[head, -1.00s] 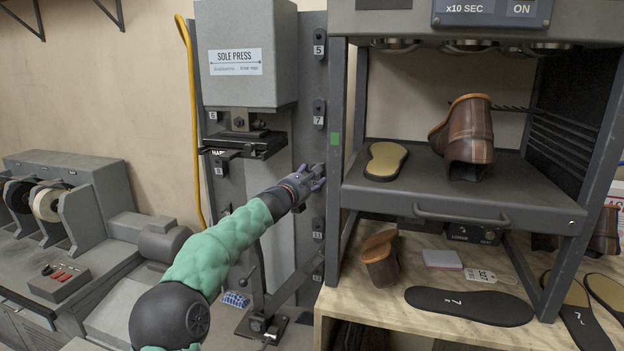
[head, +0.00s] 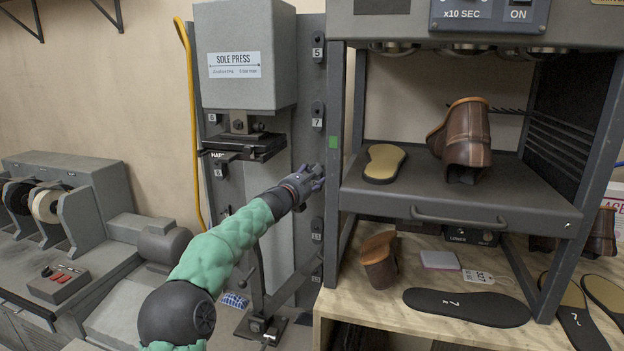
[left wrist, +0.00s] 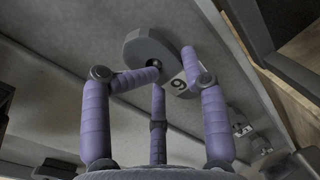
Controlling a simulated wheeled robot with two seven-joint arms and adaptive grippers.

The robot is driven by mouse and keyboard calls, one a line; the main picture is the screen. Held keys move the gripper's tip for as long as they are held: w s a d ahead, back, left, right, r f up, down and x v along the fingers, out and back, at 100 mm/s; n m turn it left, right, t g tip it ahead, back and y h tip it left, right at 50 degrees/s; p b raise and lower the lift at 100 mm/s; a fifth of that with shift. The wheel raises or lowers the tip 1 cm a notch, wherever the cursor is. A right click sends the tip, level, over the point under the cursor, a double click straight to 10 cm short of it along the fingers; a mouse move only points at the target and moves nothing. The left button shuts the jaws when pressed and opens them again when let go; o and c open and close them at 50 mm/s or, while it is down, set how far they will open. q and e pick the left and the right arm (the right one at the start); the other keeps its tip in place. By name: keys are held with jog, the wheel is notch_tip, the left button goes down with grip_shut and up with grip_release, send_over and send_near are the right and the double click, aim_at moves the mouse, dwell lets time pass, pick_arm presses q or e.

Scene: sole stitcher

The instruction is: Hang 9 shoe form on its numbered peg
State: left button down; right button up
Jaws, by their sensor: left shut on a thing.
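My left gripper (head: 312,178) is at the grey peg panel (head: 306,80), between the number 7 plate (head: 318,122) and the number 11 plate (head: 316,237). In the left wrist view its purple fingers (left wrist: 165,82) are closed around a grey rounded piece (left wrist: 148,45), which appears to be the shoe form. In the head view the gripper hides the form. My right gripper is not in view.
A metal rack with a shelf (head: 450,195) stands just right of the gripper, its post close by. A brown boot (head: 465,140) and a tan insole (head: 384,163) lie on it. The sole press (head: 245,60) is above left. Black soles (head: 467,306) lie on the bench.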

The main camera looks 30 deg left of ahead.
pick_arm(q)
jog(key=shift+w+a, duration=0.15)
jog(key=shift+w, duration=0.1)
dwell(0.4)
jog(key=shift+w+a+f, duration=0.1)
jog(key=shift+w, duration=0.2)
jog(key=shift+c, duration=1.9)
grip_release()
jog(key=shift+s, duration=0.1)
jog(key=s, duration=1.2)
jog(key=shift+d, duration=0.25)
jog(key=shift+f, duration=0.1)
